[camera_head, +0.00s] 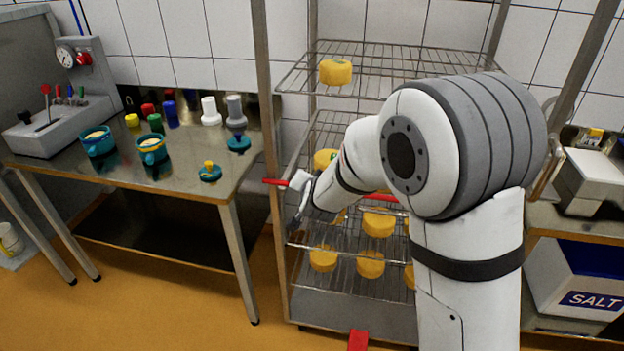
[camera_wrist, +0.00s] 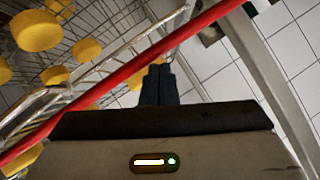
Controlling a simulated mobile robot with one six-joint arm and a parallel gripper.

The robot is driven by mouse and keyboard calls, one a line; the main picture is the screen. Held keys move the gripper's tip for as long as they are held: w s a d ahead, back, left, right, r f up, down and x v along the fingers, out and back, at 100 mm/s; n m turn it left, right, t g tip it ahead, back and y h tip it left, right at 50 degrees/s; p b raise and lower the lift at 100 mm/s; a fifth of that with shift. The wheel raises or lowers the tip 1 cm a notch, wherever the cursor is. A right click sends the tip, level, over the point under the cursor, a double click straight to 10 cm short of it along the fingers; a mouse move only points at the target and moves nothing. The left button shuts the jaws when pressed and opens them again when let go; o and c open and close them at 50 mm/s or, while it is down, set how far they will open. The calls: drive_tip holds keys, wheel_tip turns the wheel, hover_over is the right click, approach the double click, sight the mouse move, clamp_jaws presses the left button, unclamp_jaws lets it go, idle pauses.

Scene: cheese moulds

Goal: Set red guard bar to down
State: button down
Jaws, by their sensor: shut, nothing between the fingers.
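The red guard bar (camera_head: 275,182) runs roughly level across the front of the wire rack at mid height. My arm hides its middle; another stretch (camera_head: 381,197) shows to the right of my forearm. In the wrist view the bar (camera_wrist: 110,80) crosses diagonally from lower left to upper right. My gripper (camera_wrist: 161,70) is shut and empty, with its fingertips right beside the bar; I cannot tell whether they touch it. In the head view my gripper (camera_head: 298,222) is at the rack's left front post, mostly just below the bar.
Yellow cheeses (camera_head: 335,72) sit on the rack's wire shelves (camera_head: 400,60). A steel table (camera_head: 190,185) with teal moulds (camera_head: 152,150) and weights stands left. A salt box (camera_head: 570,280) is at the right. A red piece (camera_head: 358,341) is low in front of the rack.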

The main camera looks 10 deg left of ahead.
drive_tip(key=shift+s+f+b, duration=0.15)
drive_tip(key=shift+f+b, duration=0.1)
drive_tip(key=shift+f, duration=0.3)
drive_tip(key=shift+s+f+b, duration=0.15)
drive_tip(key=shift+f+b, duration=0.1)
drive_tip(key=shift+f, duration=0.4)
drive_tip(key=s+r+p, duration=0.4)
drive_tip(key=s+r, duration=0.5)
drive_tip(key=r, duration=0.2)
drive_tip(key=s+d+n+g+h, duration=0.1)
drive_tip(key=s+d+g, duration=0.3)
drive_tip(key=s+d, duration=0.7)
drive_tip(key=s+d+n+g+h, duration=0.2)
drive_tip(key=s+d+g, duration=0.3)
drive_tip(key=s+d, duration=0.5)
drive_tip(key=d, duration=0.5)
drive_tip(key=shift+s+n, duration=0.35)
drive_tip(key=shift+n, duration=0.05)
